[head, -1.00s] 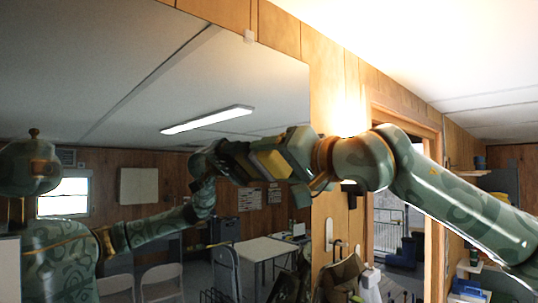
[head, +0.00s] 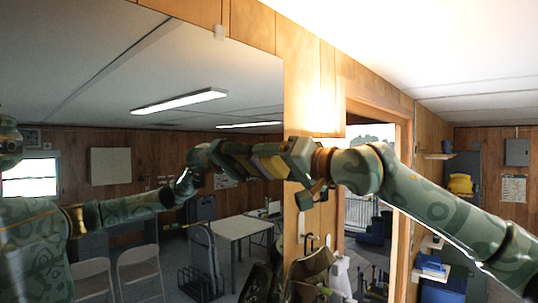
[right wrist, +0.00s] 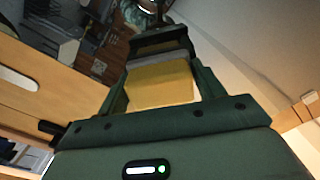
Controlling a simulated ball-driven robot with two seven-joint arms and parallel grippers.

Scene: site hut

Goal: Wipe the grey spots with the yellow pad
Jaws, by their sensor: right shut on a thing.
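The yellow pad (head: 272,163) is held out at the right part of a large wall mirror (head: 110,80). My right gripper (head: 284,158) is shut on it, and the pad's yellow face also shows between the fingers in the right wrist view (right wrist: 160,82). The pad's far side is at or very close to the glass; I cannot tell if it touches. The mirror repeats my arm, gripper and pad to the left. I can make out no grey spots on the glass. My left gripper is not in view.
The mirror's right edge meets wood panelling (head: 304,95) just behind my right gripper. A doorway (head: 372,190) opens right of it. Bags (head: 312,265) hang on the wall below my gripper. The table and chairs at left are reflections.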

